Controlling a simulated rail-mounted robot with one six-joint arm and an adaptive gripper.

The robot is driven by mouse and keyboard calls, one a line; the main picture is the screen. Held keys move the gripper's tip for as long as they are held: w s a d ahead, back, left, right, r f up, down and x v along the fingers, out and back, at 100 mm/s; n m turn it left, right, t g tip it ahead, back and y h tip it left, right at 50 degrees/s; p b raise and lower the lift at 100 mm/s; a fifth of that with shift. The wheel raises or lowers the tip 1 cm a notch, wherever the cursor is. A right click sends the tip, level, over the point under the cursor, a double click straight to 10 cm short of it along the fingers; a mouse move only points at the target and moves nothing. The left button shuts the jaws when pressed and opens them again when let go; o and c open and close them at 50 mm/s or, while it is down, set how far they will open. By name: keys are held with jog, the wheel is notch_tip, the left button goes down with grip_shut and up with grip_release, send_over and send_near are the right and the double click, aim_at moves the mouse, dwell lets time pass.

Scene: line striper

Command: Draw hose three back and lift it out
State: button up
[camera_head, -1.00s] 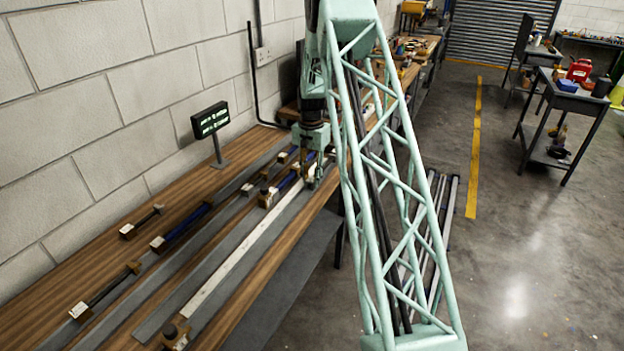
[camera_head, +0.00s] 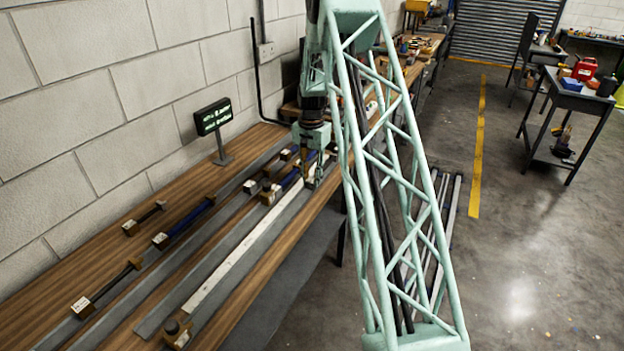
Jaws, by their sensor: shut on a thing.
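My gripper (camera_head: 312,183) is at the far part of the long wooden bench, pointing down beside the far end of a long white strip (camera_head: 235,263). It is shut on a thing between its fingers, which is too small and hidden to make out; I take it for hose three. A blue hose (camera_head: 291,179) with brass-coloured end blocks lies just left of the gripper. Another blue hose (camera_head: 187,225) and a dark hose (camera_head: 108,286) lie nearer on the bench. No number can be read on any hose.
A small display (camera_head: 212,117) with unreadable green text stands by the block wall. Grey metal strips run along the bench (camera_head: 60,272). My lattice arm hides part of the bench's right edge. A cart (camera_head: 580,100) with red and blue items stands on open floor at right.

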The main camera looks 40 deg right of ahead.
jog(key=shift+r, duration=0.25)
jog(key=shift+r+p, duration=1.3)
jog(key=shift+r, duration=2)
